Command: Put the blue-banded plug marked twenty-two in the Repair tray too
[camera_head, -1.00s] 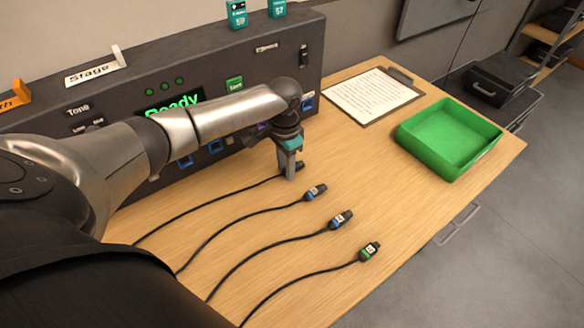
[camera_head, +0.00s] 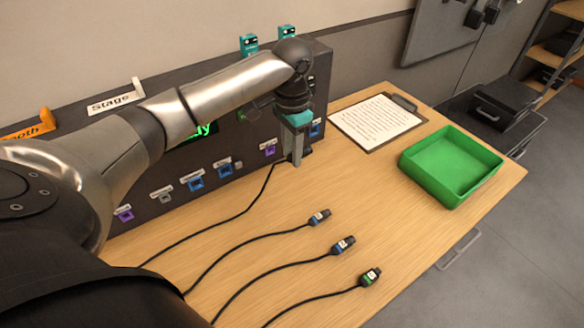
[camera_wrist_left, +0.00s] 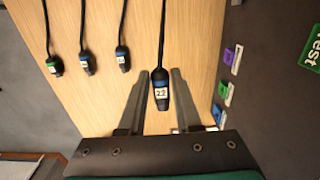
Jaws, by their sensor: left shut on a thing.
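My left gripper (camera_head: 291,160) is shut on the blue-banded plug marked 22 (camera_wrist_left: 161,92). In the left wrist view the plug sits between the two fingers, its label facing the camera and its cable running away. In the head view the fingers mostly hide the plug; its cable (camera_head: 257,198) trails down to the table on the left. The green tray (camera_head: 432,179) stands empty at the right of the table, well to the right of the gripper; no Repair label is readable on it. My right gripper is not in view.
Two blue-banded plugs (camera_head: 319,217) (camera_head: 343,245) and a green-banded plug (camera_head: 371,276) lie on the table (camera_head: 400,235) with cables. A dark panel (camera_head: 180,165) with sockets stands behind the gripper. A clipboard (camera_head: 377,122) lies between panel and tray.

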